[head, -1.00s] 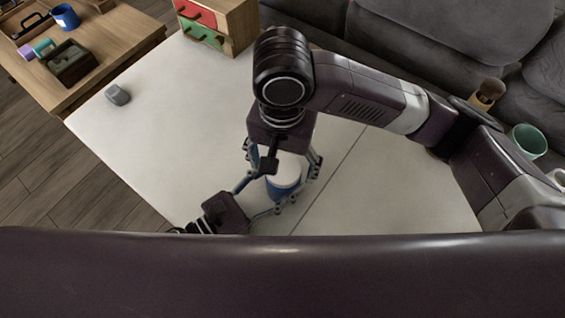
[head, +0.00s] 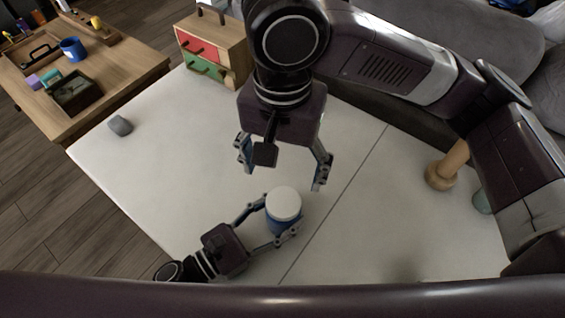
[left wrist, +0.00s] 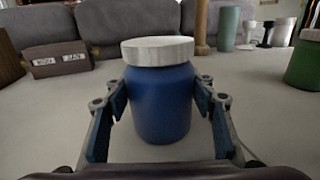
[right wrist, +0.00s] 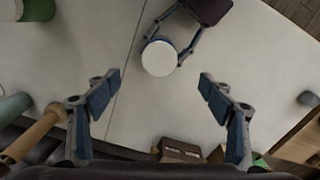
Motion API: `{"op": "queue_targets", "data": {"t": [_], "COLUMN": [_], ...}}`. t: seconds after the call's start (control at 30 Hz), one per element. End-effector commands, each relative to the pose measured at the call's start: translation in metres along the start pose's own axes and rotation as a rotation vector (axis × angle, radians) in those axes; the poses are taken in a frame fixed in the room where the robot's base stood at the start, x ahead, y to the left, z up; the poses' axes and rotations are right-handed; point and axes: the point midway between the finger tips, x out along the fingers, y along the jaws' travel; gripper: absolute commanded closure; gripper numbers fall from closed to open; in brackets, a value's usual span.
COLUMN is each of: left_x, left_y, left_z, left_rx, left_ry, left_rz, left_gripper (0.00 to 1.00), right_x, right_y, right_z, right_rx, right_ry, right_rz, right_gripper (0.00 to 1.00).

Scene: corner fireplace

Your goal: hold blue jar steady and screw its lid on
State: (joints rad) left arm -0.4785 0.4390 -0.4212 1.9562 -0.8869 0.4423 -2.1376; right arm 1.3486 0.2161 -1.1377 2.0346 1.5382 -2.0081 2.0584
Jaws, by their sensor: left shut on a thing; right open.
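The blue jar (left wrist: 161,106) stands upright on the white table between the fingers of my left gripper, which is shut on its sides. A white lid (left wrist: 158,50) sits level on top of the jar; how tight it is cannot be told. In the head view the lid (head: 284,203) hides most of the jar (head: 284,225). My left gripper (head: 275,222) comes in low from the left. My right gripper (head: 283,172) is open and empty, above and behind the jar, apart from the lid. The right wrist view shows the lid (right wrist: 159,58) beyond its spread fingers.
A small wooden drawer box (head: 213,50) with red and green fronts stands at the table's back. A grey object (head: 119,125) lies at the left edge. A wooden object (head: 446,167) and a green cup (head: 483,201) are at right. A seam crosses the table.

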Motion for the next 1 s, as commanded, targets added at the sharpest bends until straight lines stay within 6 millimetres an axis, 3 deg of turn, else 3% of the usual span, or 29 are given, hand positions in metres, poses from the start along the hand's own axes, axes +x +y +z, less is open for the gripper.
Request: {"op": "queue_targets", "data": {"t": [0.43,0.47,0.5,0.63,1.0], "left_x": [0.0,0.0,0.0,0.0,-0.0061], "left_y": [-0.0002,-0.0002,-0.0002,-0.0001,0.0001], "left_z": [-0.0001,-0.0001,-0.0001,-0.0001,-0.0004], "left_rx": [-0.001,-0.001,-0.001,-0.001,-0.001], "left_ry": [0.0,0.0,0.0,0.0,0.001], "left_rz": [0.0,0.0,0.0,0.0,0.0], "left_gripper": [1.0,0.46,0.41,0.29,0.29], "right_x": [-0.0105,-0.0104,-0.0104,-0.0103,-0.0102], "right_y": [-0.0001,-0.0001,-0.0001,-0.0001,0.0], "right_z": [0.0003,0.0003,0.0003,0.0003,0.0002], "right_rx": [0.0,0.0,0.0,0.0,0.0], "right_ry": [0.0,0.0,0.0,-0.001,0.0], "right_rz": [0.0,0.0,0.0,0.0,0.0], "right_gripper": [0.26,0.26,0.26,0.26,0.26]}}
